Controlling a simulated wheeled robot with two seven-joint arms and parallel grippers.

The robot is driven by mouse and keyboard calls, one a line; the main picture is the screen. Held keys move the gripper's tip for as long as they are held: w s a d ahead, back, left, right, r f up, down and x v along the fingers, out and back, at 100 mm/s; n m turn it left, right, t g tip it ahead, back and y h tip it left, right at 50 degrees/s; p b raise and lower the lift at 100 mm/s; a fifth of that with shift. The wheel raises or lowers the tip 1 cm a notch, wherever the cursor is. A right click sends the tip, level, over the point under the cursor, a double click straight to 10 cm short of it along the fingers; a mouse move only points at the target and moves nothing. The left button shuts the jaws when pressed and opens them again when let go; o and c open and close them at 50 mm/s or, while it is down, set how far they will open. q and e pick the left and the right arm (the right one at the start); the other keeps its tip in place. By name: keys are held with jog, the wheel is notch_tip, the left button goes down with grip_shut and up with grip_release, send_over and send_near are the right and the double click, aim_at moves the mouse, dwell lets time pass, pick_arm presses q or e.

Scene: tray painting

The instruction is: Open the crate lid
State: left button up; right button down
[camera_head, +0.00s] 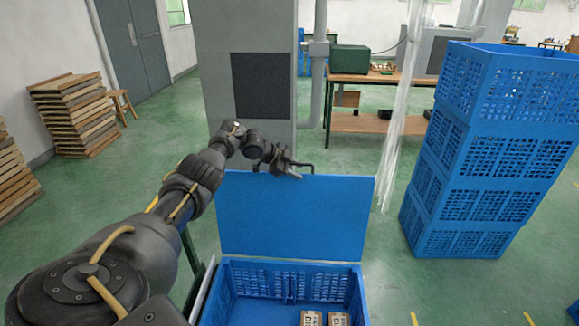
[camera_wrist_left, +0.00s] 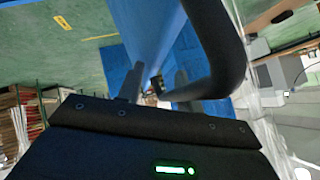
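The blue crate (camera_head: 292,268) stands at the bottom centre of the head view. Its flat blue lid (camera_head: 297,218) stands raised at the far side of the crate, so the crate is open. A black bar handle (camera_head: 308,166) shows at the lid's top edge; in the wrist view it is a thick dark curved bar (camera_wrist_left: 228,50). My left gripper (camera_head: 292,172) is at this top edge, beside the handle. In the left wrist view its fingers (camera_wrist_left: 157,84) stand apart, with the handle's end close to them. My right gripper is not in view.
Two small brown boxes (camera_head: 312,318) lie in the crate. A stack of blue crates (camera_head: 475,150) stands at the right, with hanging clear plastic strips (camera_head: 398,120) beside it. A grey pillar (camera_head: 212,85) and a workbench (camera_head: 385,80) stand behind.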

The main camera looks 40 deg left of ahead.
pick_arm(q)
jog(key=shift+s+a+r, duration=0.15)
jog(key=shift+r, duration=0.2)
jog(key=v, duration=1)
jog(key=shift+f, duration=0.15)
